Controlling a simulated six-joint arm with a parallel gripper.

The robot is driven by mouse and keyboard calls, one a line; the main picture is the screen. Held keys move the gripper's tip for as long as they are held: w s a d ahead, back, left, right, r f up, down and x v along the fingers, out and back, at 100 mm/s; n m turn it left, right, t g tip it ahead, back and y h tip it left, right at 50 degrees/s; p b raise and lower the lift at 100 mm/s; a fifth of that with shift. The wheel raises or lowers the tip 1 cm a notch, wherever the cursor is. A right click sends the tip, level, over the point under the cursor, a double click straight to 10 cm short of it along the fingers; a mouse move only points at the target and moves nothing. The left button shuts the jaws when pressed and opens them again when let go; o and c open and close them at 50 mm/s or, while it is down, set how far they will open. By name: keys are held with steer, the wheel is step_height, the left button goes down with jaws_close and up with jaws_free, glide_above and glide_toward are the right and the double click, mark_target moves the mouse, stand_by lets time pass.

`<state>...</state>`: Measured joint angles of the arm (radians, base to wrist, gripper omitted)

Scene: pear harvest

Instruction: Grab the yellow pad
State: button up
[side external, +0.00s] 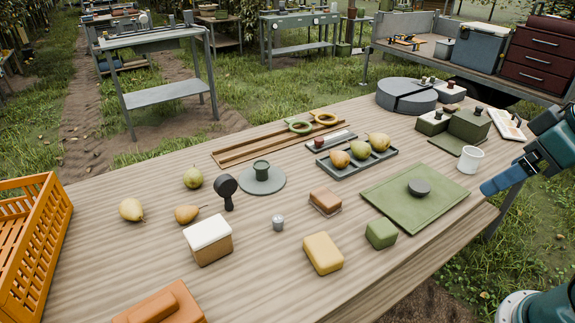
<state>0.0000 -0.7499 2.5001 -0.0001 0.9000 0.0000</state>
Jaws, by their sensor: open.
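The yellow pad (323,253) is a rounded yellow block lying on the wooden table near its front edge, clear of other things. My gripper (503,180) comes in from the right edge, beyond the table's right side. Its blue tip points left toward the green mat. It is open, well apart from the yellow pad, and nothing shows in it. The rest of it is cut off or hidden by the angle.
A green block (381,233) stands right of the pad, near a green mat (440,199) with a dark disc. A brown block (325,201), a small grey knob (278,223) and a white-topped box (208,240) are nearby. An orange crate (34,240) stands at left.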

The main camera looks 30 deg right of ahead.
steer(key=shift+o, duration=1)
steer(key=m+g+y, duration=0.4)
steer(key=m+y, duration=0.9)
steer(key=m, duration=0.6)
glide_above(327, 246)
steer(key=f, duration=2.4)
steer(key=shift+s+d, duration=0.1)
steer(key=shift+s, duration=0.1)
steer(key=shift+w+f+m+t, duration=0.2)
steer(key=shift+f+m+t, duration=0.2)
steer(key=shift+f+m, duration=0.1)
